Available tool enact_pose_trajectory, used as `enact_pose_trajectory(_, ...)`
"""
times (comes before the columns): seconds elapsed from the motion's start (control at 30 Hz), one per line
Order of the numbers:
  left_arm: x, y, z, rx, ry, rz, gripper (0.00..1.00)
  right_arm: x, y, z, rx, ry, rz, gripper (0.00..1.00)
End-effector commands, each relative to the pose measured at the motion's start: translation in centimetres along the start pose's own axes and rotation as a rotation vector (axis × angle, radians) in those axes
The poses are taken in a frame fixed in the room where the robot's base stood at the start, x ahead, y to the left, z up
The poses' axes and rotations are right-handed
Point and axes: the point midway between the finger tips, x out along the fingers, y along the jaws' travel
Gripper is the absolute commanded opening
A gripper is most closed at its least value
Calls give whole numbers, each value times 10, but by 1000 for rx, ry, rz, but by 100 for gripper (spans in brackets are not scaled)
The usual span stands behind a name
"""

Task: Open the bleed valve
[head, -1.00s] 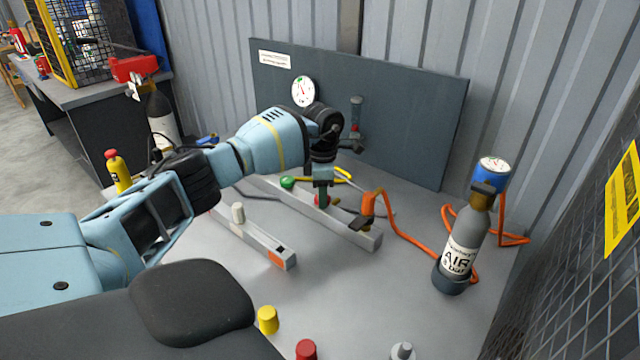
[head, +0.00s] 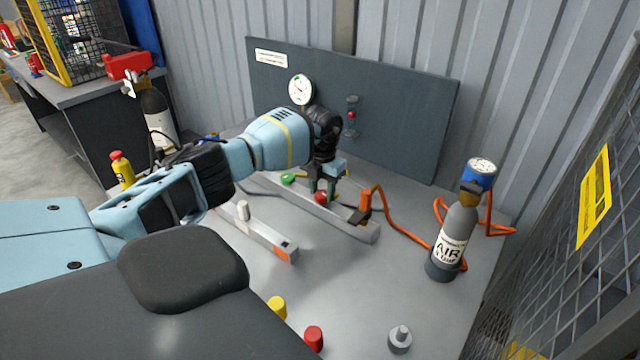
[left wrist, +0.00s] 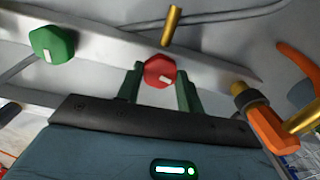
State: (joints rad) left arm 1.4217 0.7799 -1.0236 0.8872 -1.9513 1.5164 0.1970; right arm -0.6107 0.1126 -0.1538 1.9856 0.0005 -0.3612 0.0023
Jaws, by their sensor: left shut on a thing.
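A red knob (head: 320,198) sits on a grey rail on the bench, and it also shows in the left wrist view (left wrist: 160,70). It has a small white mark on its face. My left gripper (head: 322,190) points down over it. Its two green fingers (left wrist: 161,88) stand one on each side of the red knob and are shut on it. A green knob (head: 288,179) is on the same rail to the left, also with a white mark in the left wrist view (left wrist: 53,44). No readable label tells which knob is the bleed valve. My right gripper is out of view.
A round gauge (head: 301,90) is on the dark back panel (head: 410,130), beside a small tube with a red spot (head: 352,115). An orange lever fitting (head: 364,200) and hose are right of the knob. A grey air cylinder (head: 455,240) stands farther right.

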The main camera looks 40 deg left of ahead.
Motion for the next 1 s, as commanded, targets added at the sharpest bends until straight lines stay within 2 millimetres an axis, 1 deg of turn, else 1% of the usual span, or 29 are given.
enact_pose_trajectory(0.03, -3, 0, 1, -32, -4, 0, 14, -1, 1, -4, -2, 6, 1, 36)
enact_pose_trajectory(0.2, -2, 0, 1, -126, -4, -1, 14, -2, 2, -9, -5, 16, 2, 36)
enact_pose_trajectory(0.4, -1, 0, 0, -191, -3, 0, 14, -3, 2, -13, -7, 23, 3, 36)
enact_pose_trajectory(0.97, 0, 0, 0, -220, -2, 0, 14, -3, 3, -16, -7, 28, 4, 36)
enact_pose_trajectory(1.0, 0, 0, 0, -220, -2, 0, 41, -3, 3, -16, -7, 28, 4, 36)
